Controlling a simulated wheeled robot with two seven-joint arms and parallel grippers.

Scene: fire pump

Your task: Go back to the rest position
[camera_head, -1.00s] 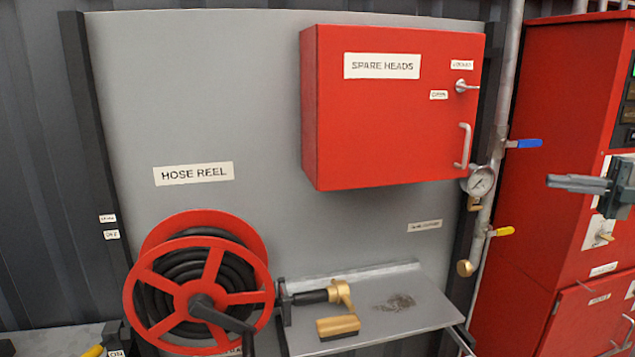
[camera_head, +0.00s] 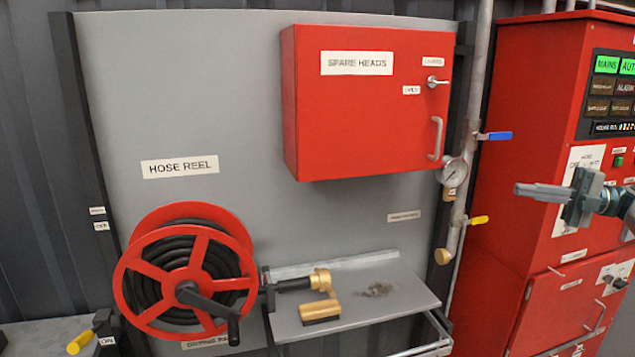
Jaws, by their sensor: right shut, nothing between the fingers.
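My right gripper (camera_head: 540,192) comes in from the right edge in the head view. Its fingers are shut and empty, pointing left, in front of the red control cabinet (camera_head: 520,120). It appears apart from everything around it. My left gripper is not in view.
A red spare heads box (camera_head: 365,120) hangs shut on the grey panel. Below are a red hose reel (camera_head: 190,262) and a grey shelf (camera_head: 410,290) bearing a brass nozzle (camera_head: 318,282) and a brass-coloured block (camera_head: 320,312). A pipe with a gauge (camera_head: 454,173), a blue-handled valve (camera_head: 496,136) and a yellow-handled valve (camera_head: 478,220) runs beside the cabinet.

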